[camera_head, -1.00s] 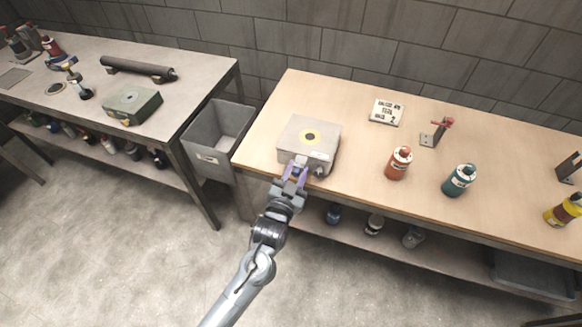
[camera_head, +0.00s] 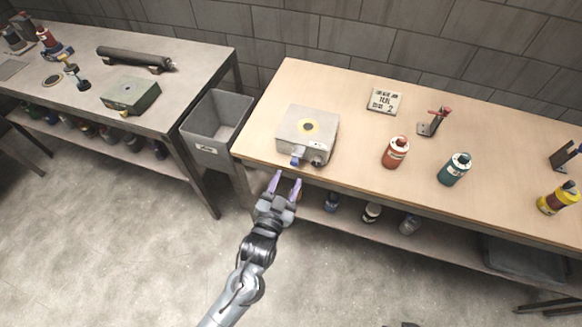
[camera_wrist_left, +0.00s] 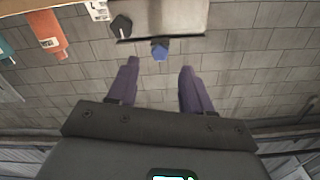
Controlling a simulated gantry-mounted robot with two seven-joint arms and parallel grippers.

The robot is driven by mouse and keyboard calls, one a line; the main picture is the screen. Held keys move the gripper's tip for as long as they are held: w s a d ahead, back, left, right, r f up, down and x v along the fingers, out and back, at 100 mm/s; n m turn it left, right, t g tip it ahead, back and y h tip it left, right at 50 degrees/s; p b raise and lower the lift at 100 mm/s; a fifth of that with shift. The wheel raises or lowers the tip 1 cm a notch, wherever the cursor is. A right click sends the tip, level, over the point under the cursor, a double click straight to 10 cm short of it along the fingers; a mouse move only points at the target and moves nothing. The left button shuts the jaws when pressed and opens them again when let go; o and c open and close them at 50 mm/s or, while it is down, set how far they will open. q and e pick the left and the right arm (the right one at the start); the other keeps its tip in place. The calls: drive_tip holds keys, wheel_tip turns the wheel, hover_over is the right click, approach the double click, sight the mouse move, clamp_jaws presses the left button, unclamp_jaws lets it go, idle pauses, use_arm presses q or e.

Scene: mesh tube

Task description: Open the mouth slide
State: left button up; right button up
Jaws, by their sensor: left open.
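A light grey box (camera_head: 290,120) with a yellow-ringed dark centre on its top stands near the table's front left edge. A small blue knob (camera_head: 296,160) sticks out of its front, left of a dark knob (camera_head: 317,162). I cannot make out a separate slide or whether it is open. My left gripper (camera_head: 288,178) has its purple fingers spread, empty, in front of the box and short of the blue knob. In the left wrist view the blue knob (camera_wrist_left: 160,52) shows just beyond the gap between the fingertips. My right gripper is not in view.
A red bottle (camera_head: 396,153), a teal bottle (camera_head: 454,169) and a yellow bottle (camera_head: 558,198) stand right of the box. A printed card (camera_head: 385,101) lies behind. A grey bin (camera_head: 215,125) is between the tables. The air before the table is free.

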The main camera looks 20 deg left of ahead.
use_arm(q)
drive_tip(key=s, duration=0.3)
drive_tip(key=shift+s, duration=0.3)
